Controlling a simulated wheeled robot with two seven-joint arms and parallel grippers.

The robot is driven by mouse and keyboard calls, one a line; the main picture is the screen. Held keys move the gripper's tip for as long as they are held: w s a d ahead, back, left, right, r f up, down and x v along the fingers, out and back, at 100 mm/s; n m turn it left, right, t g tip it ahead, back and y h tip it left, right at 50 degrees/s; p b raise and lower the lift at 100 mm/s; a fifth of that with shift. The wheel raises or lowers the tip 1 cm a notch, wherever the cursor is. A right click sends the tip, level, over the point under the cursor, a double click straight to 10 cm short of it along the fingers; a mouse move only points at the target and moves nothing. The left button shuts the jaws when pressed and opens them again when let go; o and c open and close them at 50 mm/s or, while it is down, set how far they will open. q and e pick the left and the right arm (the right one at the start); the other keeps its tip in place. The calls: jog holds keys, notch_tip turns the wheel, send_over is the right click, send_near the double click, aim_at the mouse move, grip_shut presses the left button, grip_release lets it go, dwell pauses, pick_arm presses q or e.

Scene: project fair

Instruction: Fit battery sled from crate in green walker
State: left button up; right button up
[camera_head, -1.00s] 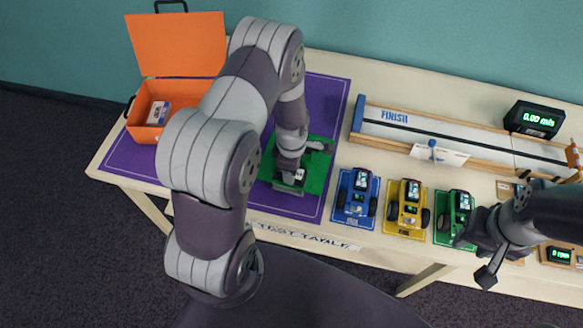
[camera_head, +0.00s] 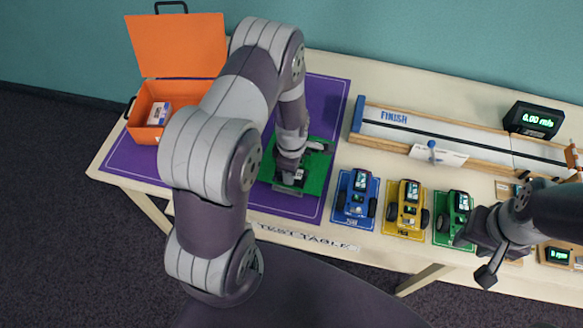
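The orange crate (camera_head: 147,133) stands open at the table's left end, with a small white-and-blue pack (camera_head: 159,113) inside. A green plate (camera_head: 318,166) lies on the purple mat. My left gripper (camera_head: 291,174) is down over it, at a small dark item with a light patch; its fingers are too hidden to read. A green wheeled vehicle (camera_head: 459,202) stands on a green card in the row at right; I cannot tell whether it is the green walker. My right gripper (camera_head: 477,257) is beside that vehicle, at the front table edge, with its fingers apart and empty.
A blue vehicle (camera_head: 357,194) and a yellow vehicle (camera_head: 407,204) stand left of the green one. A long test track (camera_head: 400,121) and a display box (camera_head: 533,119) stand behind them. My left arm covers part of the purple mat (camera_head: 131,158).

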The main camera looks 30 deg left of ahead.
pick_arm(q)
jog(key=shift+s+f, duration=0.2)
dwell(0.6)
jog(key=o, duration=1.1)
jog(key=shift+d, duration=0.1)
jog(key=shift+w+r+p, duration=0.2)
jog(key=shift+r+p, duration=0.7)
jog(key=shift+r, duration=0.15)
jog(key=shift+s+r+p, duration=0.1)
jog(key=shift+r+p, duration=0.7)
jog(key=shift+r, duration=0.15)
jog(key=shift+r+p, duration=0.7)
jog(key=shift+r, duration=0.1)
jog(key=shift+r+p, duration=0.9)
jog(key=shift+r, duration=0.15)
